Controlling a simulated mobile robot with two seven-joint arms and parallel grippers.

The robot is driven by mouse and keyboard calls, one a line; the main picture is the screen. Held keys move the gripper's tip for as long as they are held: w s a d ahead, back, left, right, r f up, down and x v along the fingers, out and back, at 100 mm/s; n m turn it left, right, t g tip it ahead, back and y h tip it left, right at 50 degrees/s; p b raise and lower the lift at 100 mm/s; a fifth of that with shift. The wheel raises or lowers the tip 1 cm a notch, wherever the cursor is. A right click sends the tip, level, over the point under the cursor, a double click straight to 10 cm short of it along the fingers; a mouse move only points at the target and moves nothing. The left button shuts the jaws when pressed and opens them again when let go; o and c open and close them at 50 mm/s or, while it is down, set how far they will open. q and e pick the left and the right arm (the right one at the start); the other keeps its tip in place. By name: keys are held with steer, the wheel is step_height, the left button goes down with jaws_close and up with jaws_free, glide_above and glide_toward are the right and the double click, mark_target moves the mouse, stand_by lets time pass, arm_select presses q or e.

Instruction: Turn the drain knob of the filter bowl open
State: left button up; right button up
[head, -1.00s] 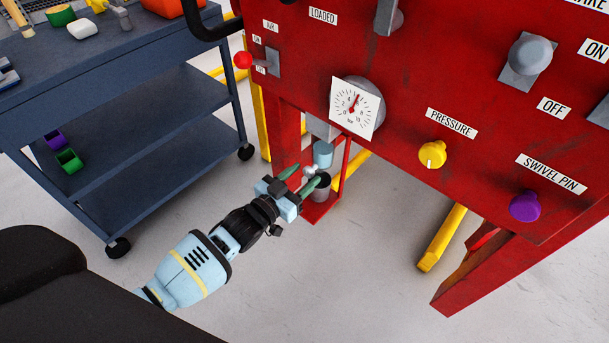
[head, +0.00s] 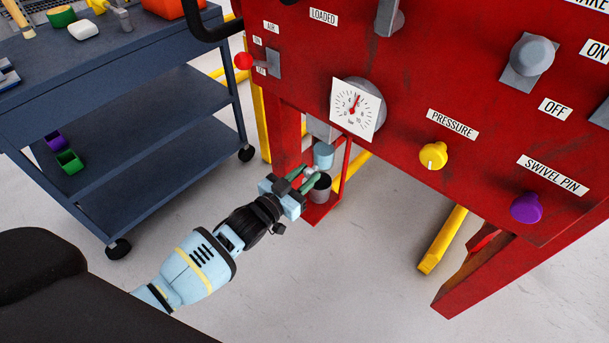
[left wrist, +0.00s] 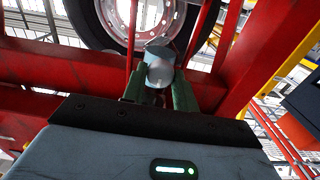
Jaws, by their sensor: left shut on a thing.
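The light-blue filter bowl (head: 323,154) hangs under the red panel, behind the gauge. It also shows in the left wrist view (left wrist: 160,65), just beyond the fingertips. My left gripper (head: 309,176) has its green fingers close together right under the bowl, shut on the small pale drain knob (head: 314,169). In the left wrist view my left gripper (left wrist: 158,90) has one finger on each side below the bowl; the knob is mostly hidden there. How far the knob is turned cannot be told. My right gripper is out of view.
A dark cup (head: 320,190) stands on a red bracket under the bowl, close to my fingers. The red panel (head: 420,100) with a pressure gauge (head: 354,108) and knobs overhangs on the right. A blue cart (head: 150,130) stands left. Floor in front is clear.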

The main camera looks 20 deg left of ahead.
arm_select(q)
steer(key=m, duration=0.3)
steer(key=shift+d+m+p, duration=0.1)
steer(key=shift+m+p, duration=0.2)
steer(key=shift+m, duration=0.1)
steer(key=m, duration=0.9)
steer(key=shift+f, duration=0.15)
steer(key=m+b, duration=0.1)
steer(key=m, duration=0.3)
steer(key=shift+d+m+b, duration=0.1)
steer(key=shift+m+b, duration=0.2)
steer(key=shift+m, duration=0.1)
steer(key=o, duration=0.9)
steer(key=shift+o, duration=0.2)
steer(key=shift+s, duration=0.15)
